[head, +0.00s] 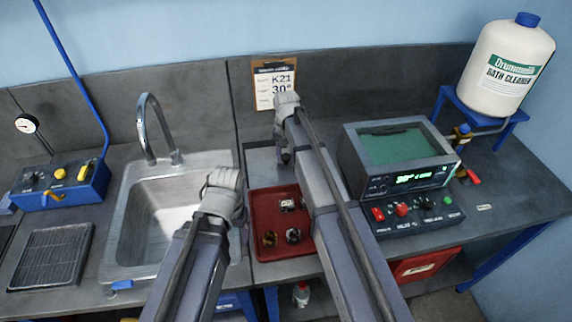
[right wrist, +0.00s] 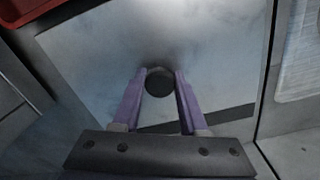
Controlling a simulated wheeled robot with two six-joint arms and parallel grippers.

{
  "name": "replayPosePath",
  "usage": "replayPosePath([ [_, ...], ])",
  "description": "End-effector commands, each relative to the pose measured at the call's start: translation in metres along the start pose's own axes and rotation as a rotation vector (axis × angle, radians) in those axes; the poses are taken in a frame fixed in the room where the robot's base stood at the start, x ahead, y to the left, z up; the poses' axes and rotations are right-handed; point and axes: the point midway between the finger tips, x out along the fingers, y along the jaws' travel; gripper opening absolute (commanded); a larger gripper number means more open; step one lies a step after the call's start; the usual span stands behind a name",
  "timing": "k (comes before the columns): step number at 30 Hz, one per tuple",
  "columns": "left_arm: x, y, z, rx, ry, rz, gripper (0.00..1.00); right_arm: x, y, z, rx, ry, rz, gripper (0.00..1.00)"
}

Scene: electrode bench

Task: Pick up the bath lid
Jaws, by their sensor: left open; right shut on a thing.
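The bath lid (right wrist: 90,60) is a flat, shiny metal plate with a round black knob (right wrist: 159,82). In the head view the lid (head: 262,165) is a grey plate behind the red tray, partly hidden by my right arm. My right gripper (right wrist: 158,90) has its two purple fingers shut on the knob, one on each side; it also points down over the lid in the head view (head: 285,158). I cannot tell whether the lid is clear of the bench. The bath (head: 398,147) is uncovered, with green liquid showing. My left gripper (head: 224,190) is open over the sink's right edge, its fingers mostly hidden.
The red tray (head: 258,205) holds several small parts, just in front of the lid. The sink (head: 125,230) with its tap (head: 150,130) is to the left. A cleaner bottle (head: 505,65) stands on a blue stand at the right. A notice (head: 265,88) leans on the back wall.

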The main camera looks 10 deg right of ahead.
Motion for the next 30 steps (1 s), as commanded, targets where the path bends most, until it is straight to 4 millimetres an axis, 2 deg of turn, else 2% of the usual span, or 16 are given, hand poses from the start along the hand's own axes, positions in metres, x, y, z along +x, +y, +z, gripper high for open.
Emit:
replayPosePath([
  [8,-0.001,0.000,0.000,0.000,0.000,0.000,0.84,-0.001,0.000,0.000,0.000,0.000,0.000,0.00],
  [14,-0.010,-0.001,0.001,0.000,0.000,0.000,0.84,-0.010,0.000,0.000,0.000,0.000,0.000,0.00],
  [20,-0.033,-0.003,0.002,0.000,0.000,0.000,0.84,-0.033,0.000,0.000,0.000,0.000,0.000,0.00],
  [30,-0.085,-0.008,0.005,0.002,0.000,0.000,0.84,-0.086,0.000,0.000,0.000,0.000,0.000,0.00],
])
